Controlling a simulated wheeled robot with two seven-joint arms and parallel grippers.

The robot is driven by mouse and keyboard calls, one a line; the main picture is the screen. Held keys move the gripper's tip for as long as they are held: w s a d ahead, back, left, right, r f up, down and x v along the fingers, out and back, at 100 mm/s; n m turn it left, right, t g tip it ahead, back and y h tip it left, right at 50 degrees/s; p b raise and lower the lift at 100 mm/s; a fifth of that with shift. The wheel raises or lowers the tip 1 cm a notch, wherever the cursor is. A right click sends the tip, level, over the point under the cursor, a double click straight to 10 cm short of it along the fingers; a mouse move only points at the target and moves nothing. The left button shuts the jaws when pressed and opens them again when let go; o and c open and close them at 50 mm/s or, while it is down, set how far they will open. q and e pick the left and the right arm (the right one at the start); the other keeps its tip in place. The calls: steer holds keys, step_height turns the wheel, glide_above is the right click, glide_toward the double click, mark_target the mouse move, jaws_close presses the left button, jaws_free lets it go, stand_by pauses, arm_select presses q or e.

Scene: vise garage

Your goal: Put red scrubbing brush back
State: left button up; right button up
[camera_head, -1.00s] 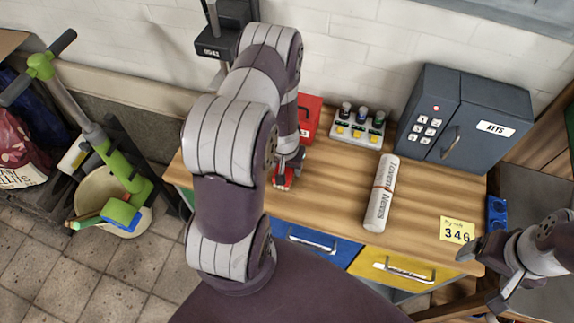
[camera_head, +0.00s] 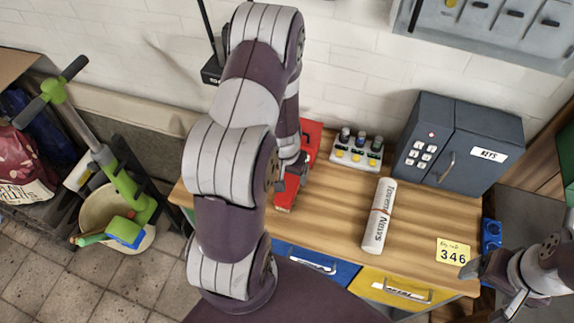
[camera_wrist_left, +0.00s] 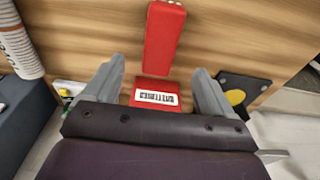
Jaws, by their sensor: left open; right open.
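A long red piece (camera_wrist_left: 163,38), which looks like the scrubbing brush, lies on the wooden bench in the left wrist view. A red box part with a white label (camera_wrist_left: 155,97) is just below it there. In the head view red shows below my left gripper (camera_head: 292,178) at the brush's near end (camera_head: 285,198) and behind it at the box (camera_head: 312,134); the arm hides the part between. My left gripper is open, its fingers either side of the red things and not closed on them. My right gripper (camera_head: 478,272) is open and empty at the right, near the bench's right front corner.
A yellow note (camera_head: 452,252) lies near the front right. A bucket (camera_head: 101,212) is on the floor left.

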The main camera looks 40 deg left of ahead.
arm_select(q)
steer(key=s+d+r+m, duration=0.25)
steer(key=d+r, duration=0.35)
steer(key=r, duration=0.3)
steer(key=s+d+r+m, duration=0.1)
steer(key=s+d+r, duration=0.3)
steer(key=d+r, duration=0.4)
step_height(320, 180, down, 7)
steer(key=a+b, duration=0.1)
steer(key=b, duration=0.6)
steer(key=shift+w+a, duration=0.2)
steer(key=shift+a, duration=0.1)
arm_select(e)
step_height(320, 180, down, 7)
steer(key=shift+r, duration=0.15)
arm_select(q)
steer(key=shift+a, duration=0.15)
